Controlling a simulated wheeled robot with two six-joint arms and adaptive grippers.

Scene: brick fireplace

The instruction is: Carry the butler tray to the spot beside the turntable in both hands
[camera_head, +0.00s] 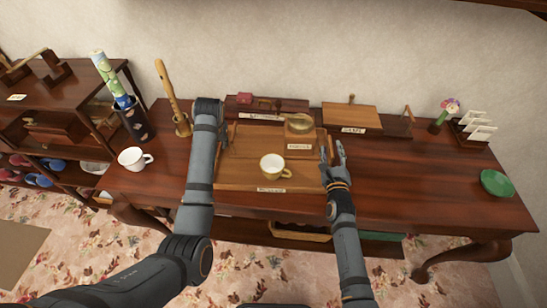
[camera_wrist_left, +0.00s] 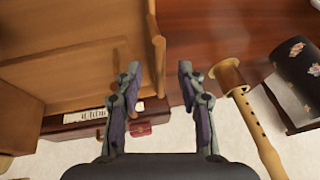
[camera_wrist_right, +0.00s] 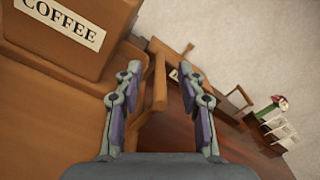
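The butler tray (camera_head: 228,182) is a wooden tray lying on the desk, with a cream cup (camera_head: 272,166) and a box labelled COFFEE (camera_wrist_right: 65,35) on it. My left gripper (camera_head: 222,135) is at the tray's left end, largely hidden by its arm in the head view. In the left wrist view its fingers (camera_wrist_left: 158,80) are open, with the tray's end rail (camera_wrist_left: 154,45) between them or just beyond. My right gripper (camera_head: 333,152) is open at the right end; the right wrist view shows a wooden handle (camera_wrist_right: 159,82) between its fingers. I cannot identify the turntable with certainty.
A flat wooden piece with a label (camera_head: 350,116) stands behind the tray's right end. A white mug (camera_head: 133,159), a recorder (camera_head: 168,95) and a dark vase (camera_head: 133,122) stand left. A green dish (camera_head: 496,183) lies far right. The desk (camera_head: 420,185) is clear between it and the tray.

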